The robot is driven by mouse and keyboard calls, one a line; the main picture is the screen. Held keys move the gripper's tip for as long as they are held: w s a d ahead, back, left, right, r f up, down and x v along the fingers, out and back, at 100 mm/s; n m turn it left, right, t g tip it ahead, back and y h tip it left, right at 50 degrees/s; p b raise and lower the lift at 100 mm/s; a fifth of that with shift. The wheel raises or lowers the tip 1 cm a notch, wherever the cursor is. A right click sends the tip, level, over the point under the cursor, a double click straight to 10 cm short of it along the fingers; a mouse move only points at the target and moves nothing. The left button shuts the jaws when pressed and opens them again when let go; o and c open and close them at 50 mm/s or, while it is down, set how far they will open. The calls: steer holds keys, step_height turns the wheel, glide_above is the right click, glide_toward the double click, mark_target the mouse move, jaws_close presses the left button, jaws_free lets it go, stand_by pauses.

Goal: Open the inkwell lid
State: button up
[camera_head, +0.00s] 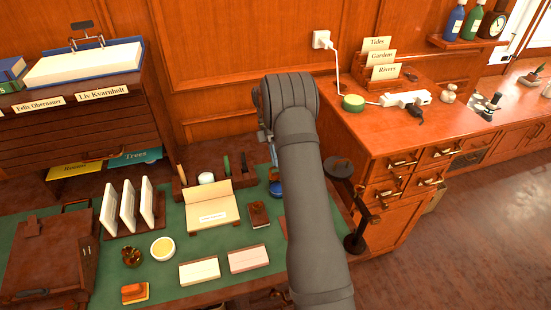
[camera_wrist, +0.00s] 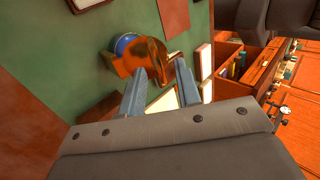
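In the wrist view a shiny copper-orange piece (camera_wrist: 150,56), which looks like the inkwell lid, lies just beyond my fingertips. A round blue part (camera_wrist: 125,44), apparently the inkwell, shows beside it. I cannot tell how far the lid is raised. In the head view a blue inkwell (camera_head: 276,188) stands on the green desk top, partly hidden by my arm. My gripper (camera_wrist: 161,70) is open, its two fingers apart with nothing clearly between them.
The green desk top (camera_head: 185,255) carries a notepad stand (camera_head: 208,207), a small brown book (camera_head: 259,214), cards (camera_head: 248,258) and a yellow-topped round dish (camera_head: 163,248). A dark stand (camera_head: 355,243) is right of my arm. A wooden cabinet (camera_head: 400,150) stands beyond.

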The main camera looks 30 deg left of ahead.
steer(key=w+d+r, duration=0.1)
steer(key=d+r, duration=1)
steer(key=shift+d, duration=0.35)
steer(key=s+a+r+t+y, duration=0.3)
steer(key=a+r+t+y, duration=0.35)
steer(key=a, duration=0.35)
steer(key=f, duration=1.7)
steer(key=shift+w+a, duration=0.15)
steer(key=shift+w, duration=0.05)
jaws_close()
